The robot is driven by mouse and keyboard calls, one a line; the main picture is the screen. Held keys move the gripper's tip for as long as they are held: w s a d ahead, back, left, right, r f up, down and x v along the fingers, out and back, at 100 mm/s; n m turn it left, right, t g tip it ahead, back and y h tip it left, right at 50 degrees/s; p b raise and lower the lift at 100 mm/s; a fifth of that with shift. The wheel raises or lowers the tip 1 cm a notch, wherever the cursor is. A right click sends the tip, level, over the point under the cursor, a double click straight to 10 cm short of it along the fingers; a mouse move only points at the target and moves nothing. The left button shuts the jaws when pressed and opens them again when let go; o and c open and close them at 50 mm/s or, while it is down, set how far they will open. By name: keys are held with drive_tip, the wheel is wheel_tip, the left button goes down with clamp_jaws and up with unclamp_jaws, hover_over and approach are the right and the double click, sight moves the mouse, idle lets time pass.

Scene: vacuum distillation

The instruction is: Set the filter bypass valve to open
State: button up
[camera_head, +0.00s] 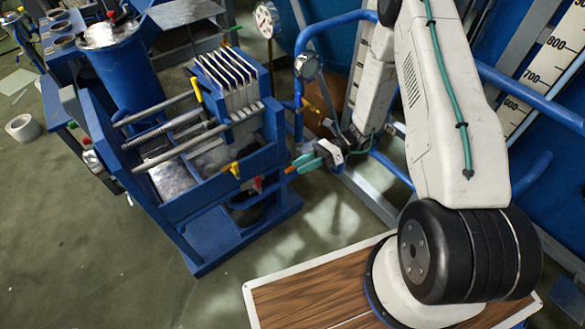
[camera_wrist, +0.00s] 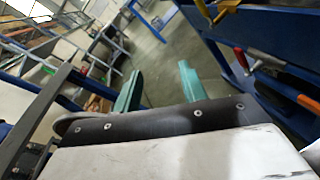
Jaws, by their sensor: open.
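My gripper (camera_head: 303,161) is beside the right end of the blue filter press (camera_head: 205,195). Its two teal fingers stand apart with nothing between them, and this gap also shows in the wrist view (camera_wrist: 159,80). Valve handles sit on the press's right end: a yellow one (camera_head: 235,169), a red one (camera_head: 258,184) and an orange one (camera_head: 290,169) close to my fingers. In the wrist view a yellow handle (camera_wrist: 222,10), a red handle (camera_wrist: 241,61) and an orange handle (camera_wrist: 308,103) are to the right of the fingers. No label shows which is the filter bypass valve.
A blue cylinder vessel (camera_head: 118,70) stands behind the press at left. A pressure gauge (camera_head: 267,19) and blue pipe rails (camera_head: 335,20) are close behind my arm. A white tape roll (camera_head: 23,128) lies on the floor. The green floor at the lower left is clear.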

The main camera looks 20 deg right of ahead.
drive_tip(key=w+d+f+m+t+h, duration=0.1)
drive_tip(key=w+f+m+t, duration=0.1)
drive_tip(key=f+m+t, duration=0.5)
drive_tip(key=w+d+f+m+t, duration=0.1)
drive_tip(key=f+m+t, duration=0.3)
drive_tip(key=f+m, duration=0.6)
drive_tip(key=m+t+h, duration=0.4)
drive_tip(key=m, duration=0.2)
approach(292, 170)
drive_tip(key=w+a, duration=0.1)
drive_tip(key=w, duration=0.2)
drive_tip(key=shift+y, duration=0.3)
drive_tip(key=x, duration=0.7)
drive_tip(key=shift+a, duration=0.25)
clamp_jaws()
